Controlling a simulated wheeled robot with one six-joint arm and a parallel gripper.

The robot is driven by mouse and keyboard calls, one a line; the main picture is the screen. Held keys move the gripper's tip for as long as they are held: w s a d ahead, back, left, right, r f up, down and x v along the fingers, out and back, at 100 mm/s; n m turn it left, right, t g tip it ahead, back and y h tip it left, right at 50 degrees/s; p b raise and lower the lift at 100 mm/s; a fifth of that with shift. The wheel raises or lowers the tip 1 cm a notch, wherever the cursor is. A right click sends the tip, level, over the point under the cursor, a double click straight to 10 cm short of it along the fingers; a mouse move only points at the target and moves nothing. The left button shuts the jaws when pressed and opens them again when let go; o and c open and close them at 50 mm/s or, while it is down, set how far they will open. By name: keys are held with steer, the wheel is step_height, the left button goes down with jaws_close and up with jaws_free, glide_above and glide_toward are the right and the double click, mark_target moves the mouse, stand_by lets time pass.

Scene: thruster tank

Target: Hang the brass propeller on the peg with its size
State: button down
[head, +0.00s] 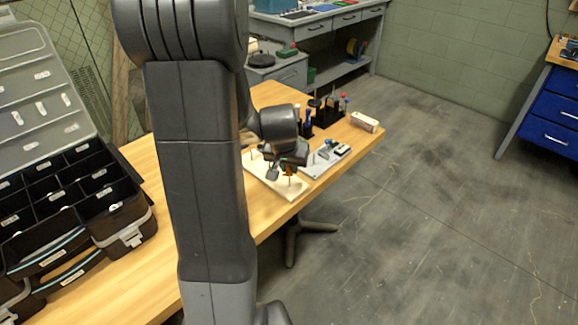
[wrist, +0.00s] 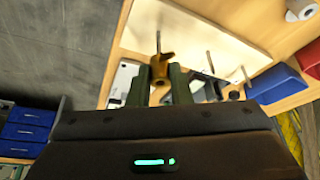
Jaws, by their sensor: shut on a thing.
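The brass propeller (wrist: 162,68) is between the two dark green fingers of my gripper (wrist: 161,84) in the wrist view, and the fingers are shut on it. A thin upright peg (wrist: 158,40) lines up with the propeller in that view. I cannot tell whether the propeller is around the peg or in front of it. The cream peg board (wrist: 205,33) lies behind, with another peg (wrist: 210,62) to the right. In the head view my gripper (head: 287,165) is low over the peg board (head: 262,179), and my arm hides part of it.
A grey tray (head: 322,160) with tools lies beside the board. Dark holders with bottles (head: 325,112) and a white box (head: 365,121) stand farther back. A black compartment case (head: 75,200) is open at left. The table's right edge is close to the board.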

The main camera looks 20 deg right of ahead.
mark_target(289, 172)
steer(key=shift+f, duration=0.15)
steer(key=shift+f+b, duration=0.55)
steer(key=shift+b, duration=0.2)
steer(key=shift+f, duration=0.15)
steer(key=shift+f+b, duration=0.5)
steer(key=shift+b, duration=0.15)
steer(key=shift+f, duration=0.2)
steer(key=shift+f+b, duration=0.55)
steer(key=shift+b, duration=0.2)
steer(key=shift+f+b, duration=0.35)
steer(key=shift+b, duration=0.05)
steer(key=c, duration=1.2)
jaws_free()
steer(key=shift+c, duration=0.2)
